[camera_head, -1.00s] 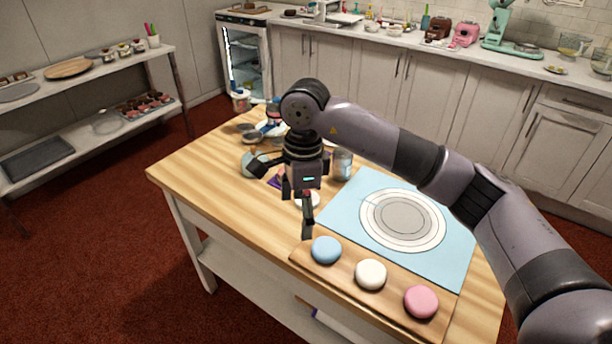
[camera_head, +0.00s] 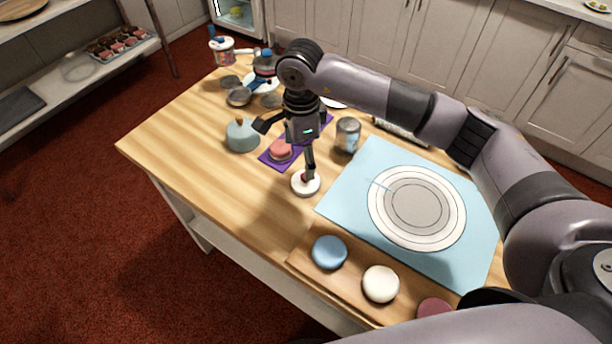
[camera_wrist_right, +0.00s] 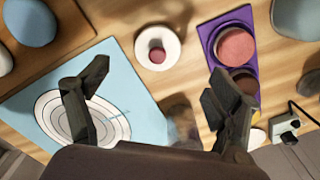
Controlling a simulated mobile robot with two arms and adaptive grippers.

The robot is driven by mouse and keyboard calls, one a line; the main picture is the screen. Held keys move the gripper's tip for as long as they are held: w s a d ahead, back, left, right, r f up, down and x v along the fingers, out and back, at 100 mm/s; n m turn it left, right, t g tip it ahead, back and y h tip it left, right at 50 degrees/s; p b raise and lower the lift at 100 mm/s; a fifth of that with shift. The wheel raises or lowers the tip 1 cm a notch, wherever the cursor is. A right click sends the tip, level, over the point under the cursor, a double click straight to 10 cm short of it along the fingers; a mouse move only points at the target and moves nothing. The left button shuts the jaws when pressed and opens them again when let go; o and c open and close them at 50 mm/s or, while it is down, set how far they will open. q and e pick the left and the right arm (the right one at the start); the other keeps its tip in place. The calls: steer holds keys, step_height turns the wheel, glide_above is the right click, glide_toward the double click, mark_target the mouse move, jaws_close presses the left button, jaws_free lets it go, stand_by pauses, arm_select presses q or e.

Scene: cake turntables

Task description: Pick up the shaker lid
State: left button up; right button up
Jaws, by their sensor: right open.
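My right gripper (camera_head: 287,150) is open and empty above the table, pointing down; its spread fingers also show in the right wrist view (camera_wrist_right: 155,88). A silvery shaker-like can (camera_head: 347,136) stands upright just right of it. I cannot make out a separate shaker lid with certainty. A white disc (camera_head: 301,190) with a small red round piece in its middle lies below the near fingertip, partly hidden by it. It shows whole in the right wrist view (camera_wrist_right: 172,36), beyond the fingers. My left gripper is not in view.
A purple tray (camera_head: 315,133) with a pink round piece and a grey-blue dome (camera_head: 241,136) lie close by. A blue mat (camera_head: 345,188) carries a round turntable (camera_head: 416,204). A wooden board (camera_head: 300,258) with coloured rounds is at the front. The table's left front is clear.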

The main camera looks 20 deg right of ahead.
mark_target(303, 176)
step_height(303, 176, down, 4)
steer(key=shift+w+p, duration=0.1)
steer(key=shift+p, duration=0.25)
steer(key=f+p, duration=0.1)
steer(key=f, duration=0.3)
steer(key=shift+s+d+f+p, duration=0.15)
steer(key=shift+s+p, duration=0.05)
steer(key=shift+p, duration=0.2)
steer(key=shift+f, duration=0.45)
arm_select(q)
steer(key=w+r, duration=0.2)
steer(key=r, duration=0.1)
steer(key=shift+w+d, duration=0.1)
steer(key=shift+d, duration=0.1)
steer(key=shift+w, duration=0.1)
arm_select(e)
steer(key=c, duration=0.4)
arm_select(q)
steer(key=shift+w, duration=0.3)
arm_select(e)
steer(key=c, duration=0.5)
